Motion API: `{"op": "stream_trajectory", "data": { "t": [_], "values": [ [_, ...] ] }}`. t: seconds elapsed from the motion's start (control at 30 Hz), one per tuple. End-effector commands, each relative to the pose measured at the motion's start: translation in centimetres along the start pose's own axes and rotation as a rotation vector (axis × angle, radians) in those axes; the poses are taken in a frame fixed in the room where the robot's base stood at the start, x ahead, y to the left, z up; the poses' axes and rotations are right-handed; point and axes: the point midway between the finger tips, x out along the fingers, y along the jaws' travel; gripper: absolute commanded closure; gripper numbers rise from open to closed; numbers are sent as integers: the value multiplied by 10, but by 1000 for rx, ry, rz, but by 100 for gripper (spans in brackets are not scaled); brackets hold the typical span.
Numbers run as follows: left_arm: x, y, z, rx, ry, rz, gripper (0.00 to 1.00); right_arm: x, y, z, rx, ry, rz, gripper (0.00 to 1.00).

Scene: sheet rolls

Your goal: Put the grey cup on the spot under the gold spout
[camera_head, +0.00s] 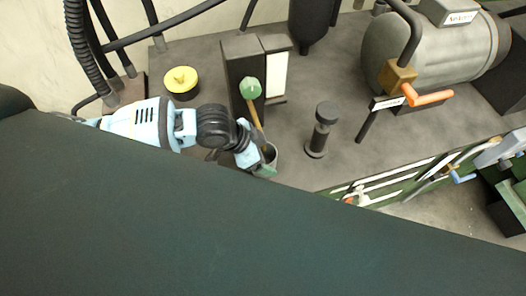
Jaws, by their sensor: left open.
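My left gripper (262,162) is at the end of the pale blue arm from the left and is open. A small grey cup (270,153) is right at its fingers; I cannot tell whether they touch it. The dark green shape in front hides the lower part of both. A gold block (398,77) with an orange lever sits on the grey tank at right. I cannot tell which is the gold spout. No marked spot shows clearly. My right gripper is not in view.
A dark upright box (243,62) stands behind the cup. A black post (320,130) stands to its right, and a yellow-topped round thing (182,80) at left. The grey tank (440,50) fills the back right. The grey surface (330,80) between post and tank is mostly clear.

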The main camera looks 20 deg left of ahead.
Motion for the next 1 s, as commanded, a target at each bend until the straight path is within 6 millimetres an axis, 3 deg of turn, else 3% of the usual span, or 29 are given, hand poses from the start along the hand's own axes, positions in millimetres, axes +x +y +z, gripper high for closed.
{"op": "stream_trajectory", "data": {
  "t": [0.27,0.7,1.0],
  "values": [
    [-12,-1,-2,0,1,-2,18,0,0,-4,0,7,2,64],
    [-95,-1,-2,2,2,-4,18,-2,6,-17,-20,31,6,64],
    [-122,0,-2,0,0,-1,18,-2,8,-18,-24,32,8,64]
  ]
}}
